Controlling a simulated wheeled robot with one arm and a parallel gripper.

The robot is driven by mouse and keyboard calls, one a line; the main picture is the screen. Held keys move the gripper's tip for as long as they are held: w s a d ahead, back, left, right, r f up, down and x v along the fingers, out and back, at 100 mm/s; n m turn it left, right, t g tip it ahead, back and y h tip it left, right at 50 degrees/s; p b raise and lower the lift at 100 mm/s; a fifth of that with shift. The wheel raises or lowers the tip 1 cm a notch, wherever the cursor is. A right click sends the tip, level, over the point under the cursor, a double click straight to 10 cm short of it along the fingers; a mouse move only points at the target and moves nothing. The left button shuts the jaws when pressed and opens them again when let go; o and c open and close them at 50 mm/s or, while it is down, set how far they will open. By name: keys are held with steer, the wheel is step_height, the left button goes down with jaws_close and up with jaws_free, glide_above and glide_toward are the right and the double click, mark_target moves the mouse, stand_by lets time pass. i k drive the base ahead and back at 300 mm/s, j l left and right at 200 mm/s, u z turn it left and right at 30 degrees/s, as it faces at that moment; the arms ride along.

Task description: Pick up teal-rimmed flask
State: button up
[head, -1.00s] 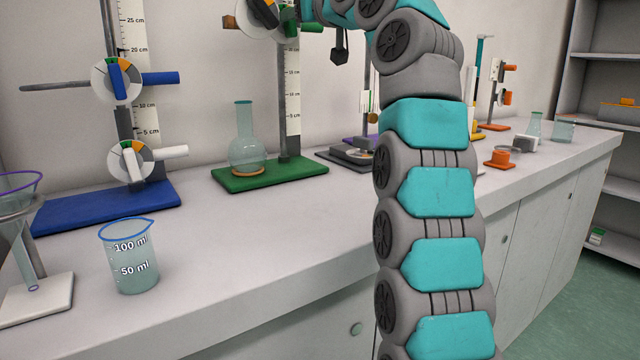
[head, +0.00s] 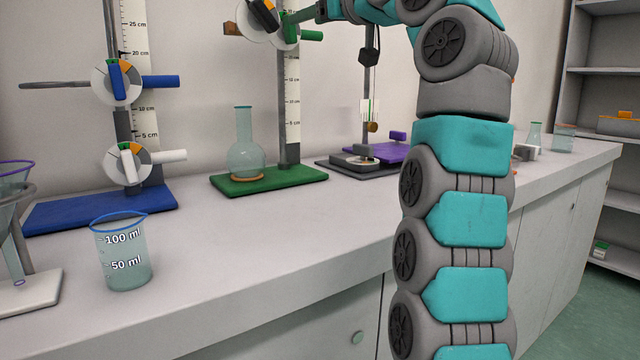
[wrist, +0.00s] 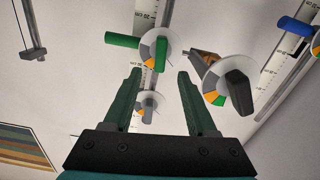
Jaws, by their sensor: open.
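A round-bottomed flask with a teal rim (head: 246,150) stands upright on a cork-coloured ring on the green stand base (head: 222,183) in the head view. Its long neck points up, beside the stand's rod and scale. My gripper (wrist: 158,74) is open and empty in the wrist view, its two dark green fingers apart. It is up near the stand's upper clamps, above and to the right of the flask in the head view. The wrist view shows a green-handled clamp (wrist: 124,40) and a black-handled one (wrist: 240,92) near the fingertips. The flask does not show there.
A blue-rimmed beaker (head: 124,255) stands at the front left of the bench. A blue stand (head: 62,212) with clamps is left of the flask, a balance (head: 355,161) and a purple base (head: 400,152) right of it. The bench in front of the flask is clear.

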mark_target(245, 159)
steer(key=k+l, duration=0.8)
